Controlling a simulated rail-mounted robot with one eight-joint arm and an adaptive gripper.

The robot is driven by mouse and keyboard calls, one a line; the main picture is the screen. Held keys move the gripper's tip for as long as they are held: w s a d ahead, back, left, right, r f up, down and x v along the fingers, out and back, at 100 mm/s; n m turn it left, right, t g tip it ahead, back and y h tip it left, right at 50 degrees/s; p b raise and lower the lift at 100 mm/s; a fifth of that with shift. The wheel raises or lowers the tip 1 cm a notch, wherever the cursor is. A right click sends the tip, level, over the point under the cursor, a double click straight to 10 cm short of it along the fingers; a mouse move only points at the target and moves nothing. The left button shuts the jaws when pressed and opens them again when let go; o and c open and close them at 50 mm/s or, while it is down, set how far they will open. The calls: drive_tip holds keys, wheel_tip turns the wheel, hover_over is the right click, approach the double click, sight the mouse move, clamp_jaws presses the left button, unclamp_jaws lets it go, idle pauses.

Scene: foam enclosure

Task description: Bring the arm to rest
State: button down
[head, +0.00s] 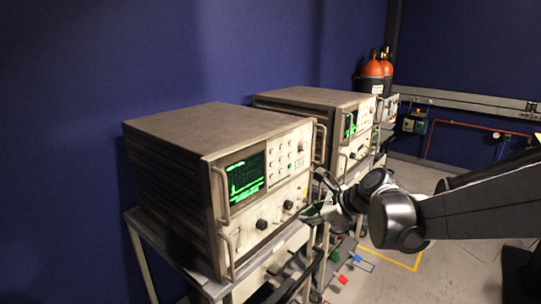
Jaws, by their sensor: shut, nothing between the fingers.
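My gripper (318,196) is at the right of centre in the head view, at the end of my arm, which reaches in from the right edge. It is small and dark, and its fingers are shut with nothing held. It hangs in front of the right part of the near instrument's front panel. I cannot tell whether it touches the panel or the cart edge.
A near beige instrument (170,135) with a green screen stands on a metal cart (215,287). A second instrument (305,96) stands behind it. Orange cylinders (376,66) stand farther back. Open floor (455,262) lies at the lower right.

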drive_tip(key=s+d+n+h, duration=0.3)
drive_tip(key=s+d+n, duration=0.1)
drive_tip(key=s+n, duration=0.7)
drive_tip(key=s+d+r+n+h, duration=0.1)
drive_tip(key=s+d+n+h, duration=0.3)
drive_tip(key=s+n, duration=0.6)
drive_tip(key=s, duration=0.6)
drive_tip(key=shift+d+n, duration=0.3)
drive_tip(key=shift+n, duration=0.1)
